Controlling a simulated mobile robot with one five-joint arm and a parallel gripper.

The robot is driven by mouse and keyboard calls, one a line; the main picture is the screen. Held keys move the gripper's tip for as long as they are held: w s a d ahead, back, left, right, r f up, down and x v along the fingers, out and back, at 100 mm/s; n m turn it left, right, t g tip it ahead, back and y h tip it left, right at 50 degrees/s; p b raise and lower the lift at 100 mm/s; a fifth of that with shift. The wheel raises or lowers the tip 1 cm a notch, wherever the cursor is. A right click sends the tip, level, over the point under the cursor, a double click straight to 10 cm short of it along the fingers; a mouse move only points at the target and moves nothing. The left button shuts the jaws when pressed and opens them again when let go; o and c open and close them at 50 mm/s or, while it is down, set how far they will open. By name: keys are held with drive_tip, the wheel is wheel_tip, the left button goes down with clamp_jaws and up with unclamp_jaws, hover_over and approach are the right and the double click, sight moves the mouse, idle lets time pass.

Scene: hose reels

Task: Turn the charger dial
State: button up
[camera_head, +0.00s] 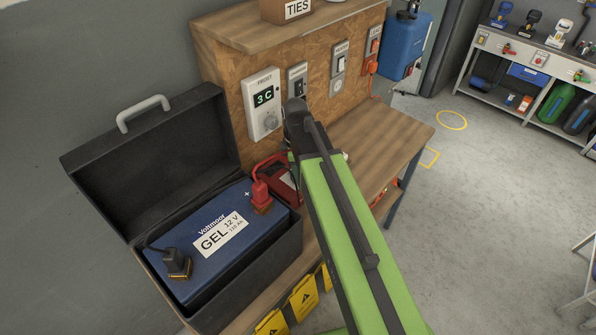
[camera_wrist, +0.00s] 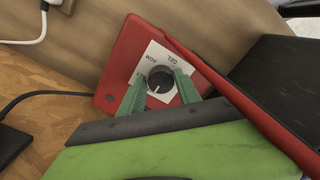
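The red charger (camera_head: 287,178) stands on the bench right of the battery case, mostly hidden by my green arm in the head view. In the wrist view, the charger (camera_wrist: 112,72) carries a white label with a round black dial (camera_wrist: 160,79). GEL and AGM are readable around it; another mark at the left is partly hidden. A pale pointer line on the dial points toward the picture's bottom. My gripper (camera_wrist: 160,75) has its green fingertips on either side of the dial, apart, close to its rim. I cannot tell whether they touch it.
The blue GEL 12 V battery (camera_head: 215,245) sits in an open black case (camera_head: 150,165), with a red clamp (camera_head: 260,195) and a black clamp (camera_head: 176,263) on it. The panel behind holds the frost controller (camera_head: 263,104) and switches. Bare bench (camera_head: 375,140) lies to the right.

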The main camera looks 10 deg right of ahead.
clamp_jaws()
drive_tip(key=shift+d, duration=0.2)
drive_tip(key=shift+a, duration=0.1)
